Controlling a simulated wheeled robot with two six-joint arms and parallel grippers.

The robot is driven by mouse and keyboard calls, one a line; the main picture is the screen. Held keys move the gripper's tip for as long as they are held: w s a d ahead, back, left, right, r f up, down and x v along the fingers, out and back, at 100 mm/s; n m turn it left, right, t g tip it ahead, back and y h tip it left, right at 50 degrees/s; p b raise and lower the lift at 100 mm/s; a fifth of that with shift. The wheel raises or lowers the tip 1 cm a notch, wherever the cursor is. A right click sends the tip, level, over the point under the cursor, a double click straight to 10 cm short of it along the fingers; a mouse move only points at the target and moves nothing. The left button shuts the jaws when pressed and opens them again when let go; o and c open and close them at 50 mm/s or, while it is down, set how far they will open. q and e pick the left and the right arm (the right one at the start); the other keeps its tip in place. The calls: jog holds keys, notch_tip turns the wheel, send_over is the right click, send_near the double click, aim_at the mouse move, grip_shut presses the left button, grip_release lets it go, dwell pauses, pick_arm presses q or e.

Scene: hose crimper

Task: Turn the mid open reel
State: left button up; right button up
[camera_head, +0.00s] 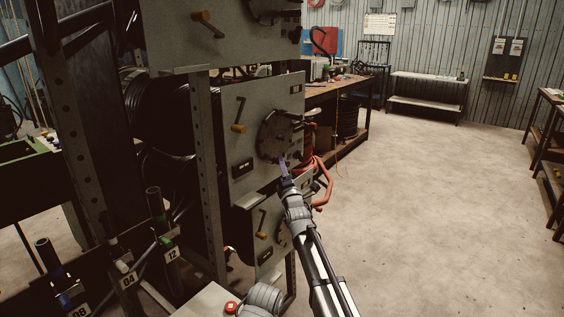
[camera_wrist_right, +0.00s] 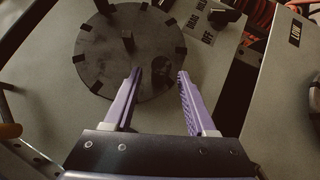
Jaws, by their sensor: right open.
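The mid reel panel (camera_head: 250,110) is a grey plate in the middle of a rack, with a dark round disc (camera_head: 273,135) on its face. My right gripper (camera_head: 283,163) is at the lower edge of the disc in the head view. In the wrist view its purple fingers (camera_wrist_right: 160,73) are apart, with nothing held between them. The fingertips overlap the disc's lower right rim; contact cannot be told. My left gripper is not in view.
An orange-ended crank (camera_head: 238,128) sits left of the disc. Similar panels lie above (camera_head: 220,40) and below (camera_head: 262,235). A panel marked LOW (camera_wrist_right: 295,90) stands at right in the wrist view. Red hoses (camera_head: 325,180) hang beside the rack. The floor at right is clear.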

jog(key=x, duration=0.3)
jog(key=shift+c, duration=0.4)
grip_shut()
dwell(1.0)
